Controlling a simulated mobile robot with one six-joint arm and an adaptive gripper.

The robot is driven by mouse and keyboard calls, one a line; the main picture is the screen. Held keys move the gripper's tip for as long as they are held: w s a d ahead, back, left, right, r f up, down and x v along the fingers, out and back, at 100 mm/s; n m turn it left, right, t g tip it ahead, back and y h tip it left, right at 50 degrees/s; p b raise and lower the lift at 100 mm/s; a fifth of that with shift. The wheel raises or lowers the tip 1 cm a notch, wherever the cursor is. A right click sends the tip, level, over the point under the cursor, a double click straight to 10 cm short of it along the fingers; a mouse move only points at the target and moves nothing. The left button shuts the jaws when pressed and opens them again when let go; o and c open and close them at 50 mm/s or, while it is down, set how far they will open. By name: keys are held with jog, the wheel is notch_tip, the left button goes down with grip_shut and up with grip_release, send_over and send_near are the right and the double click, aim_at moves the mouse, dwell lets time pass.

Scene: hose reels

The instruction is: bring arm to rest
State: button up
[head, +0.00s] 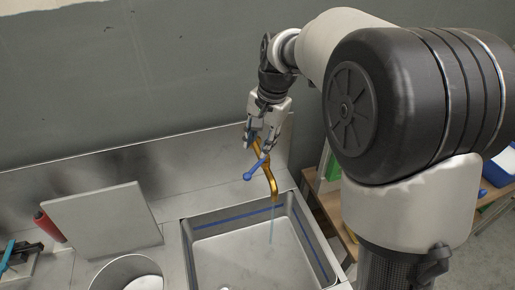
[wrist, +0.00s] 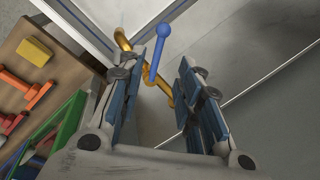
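My gripper (head: 259,143) hangs down over the back of the sink, just above a brass tap (head: 271,181). In the wrist view my gripper (wrist: 156,78) is open, its blue-padded fingers apart. The tap's blue lever (head: 250,176) shows between and beyond the fingertips, and it also shows in the wrist view (wrist: 162,31). No grip on it shows; whether a finger touches the tap is unclear. A thin stream of water (head: 272,222) runs from the spout into the steel sink basin (head: 210,233).
A grey board (head: 103,220) leans on the backsplash at left, near a red handle (head: 49,226). A round pot (head: 112,272) stands in front. A wooden table (head: 337,213) is on the right; in the wrist view, a yellow block (wrist: 35,52) and orange tools (wrist: 27,90) lie there.

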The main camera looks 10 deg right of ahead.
jog(key=shift+r, duration=0.1)
dwell(0.4)
jog(key=s+d+f+n+t+h+b, duration=0.1)
jog(key=s+d+n+b, duration=0.1)
jog(key=s, duration=1.2)
jog(key=s+d+f+n+t+b, duration=0.1)
jog(key=s+d+n, duration=0.4)
jog(key=s, duration=1)
jog(key=shift+d+n+t+h+b, duration=0.15)
jog(key=shift+n+t+h+b, duration=0.35)
jog(key=shift+b, duration=0.6)
jog(key=shift+s, duration=0.15)
